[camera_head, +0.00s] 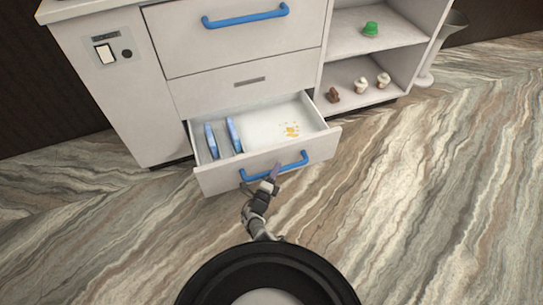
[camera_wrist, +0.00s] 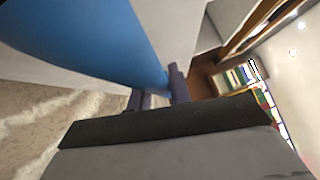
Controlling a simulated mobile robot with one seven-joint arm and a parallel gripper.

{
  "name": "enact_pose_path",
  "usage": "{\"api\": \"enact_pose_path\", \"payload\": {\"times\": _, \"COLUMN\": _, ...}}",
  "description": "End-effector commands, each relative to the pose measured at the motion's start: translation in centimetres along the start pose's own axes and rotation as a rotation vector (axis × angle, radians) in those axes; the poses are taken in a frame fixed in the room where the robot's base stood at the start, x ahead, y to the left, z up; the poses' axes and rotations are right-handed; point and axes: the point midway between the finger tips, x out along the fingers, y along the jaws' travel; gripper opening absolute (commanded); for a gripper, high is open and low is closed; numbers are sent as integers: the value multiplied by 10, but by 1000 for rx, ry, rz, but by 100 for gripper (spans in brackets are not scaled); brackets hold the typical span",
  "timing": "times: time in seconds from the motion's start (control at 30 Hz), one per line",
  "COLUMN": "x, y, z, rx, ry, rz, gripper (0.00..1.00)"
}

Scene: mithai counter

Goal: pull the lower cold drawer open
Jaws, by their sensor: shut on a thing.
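The lower cold drawer (camera_head: 265,172) is pulled out from the cabinet, and its inside shows from above. Its blue bar handle (camera_head: 292,165) runs across the drawer front. My gripper (camera_head: 261,183) is at the left part of this handle, shut on it. In the wrist view the blue handle (camera_wrist: 95,35) fills the upper left, close to my gripper's fingers (camera_wrist: 158,92). The exact contact of the fingers with the bar is partly hidden. Inside the drawer are two blue upright items (camera_head: 222,137) at the left and small orange-yellow marks or pieces (camera_head: 291,130) at the right.
Above is a closed drawer with a blue handle (camera_head: 245,16). An open shelf (camera_head: 350,45) at right holds a green item (camera_head: 370,29), and small brown and cream items (camera_head: 362,85) below. A grey bin (camera_head: 443,45) stands farther right. The striped floor (camera_head: 420,200) is clear around the drawer.

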Motion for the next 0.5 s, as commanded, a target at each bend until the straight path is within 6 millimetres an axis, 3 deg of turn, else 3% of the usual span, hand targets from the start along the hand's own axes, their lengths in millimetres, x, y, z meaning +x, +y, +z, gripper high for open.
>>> {"api": "enact_pose_path", "payload": {"times": 0.2, "x": -15, "y": -7, "z": -18, "rx": -3, "ry": 4, "rz": -2, "gripper": 0}}
{"api": "enact_pose_path", "payload": {"times": 0.5, "x": -23, "y": -8, "z": -26, "rx": -1, "ry": 4, "rz": -3, "gripper": 0}}
